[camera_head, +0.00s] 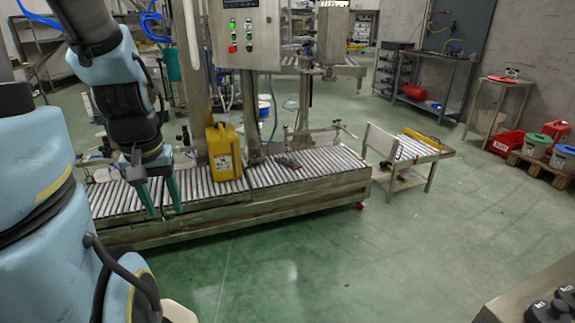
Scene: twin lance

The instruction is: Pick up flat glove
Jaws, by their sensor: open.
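A small dark, flat item with a reddish part, possibly the glove (289,160), lies on the roller conveyor (325,168) to the right of the yellow canister. It is too small here to make out fingers or a cuff. My gripper (166,212) hangs at the left, with its two teal fingers pointing down and spread apart. It is open and empty, in front of the left part of the conveyor in the picture. The item is well to the right of my gripper, with the canister between them in the picture.
A yellow canister (224,152) stands upright on the conveyor. Posts and a control box (245,33) rise behind it. A low roller table (418,147) stands to the right. The green floor (400,245) in front is clear, apart from a metal surface at bottom right.

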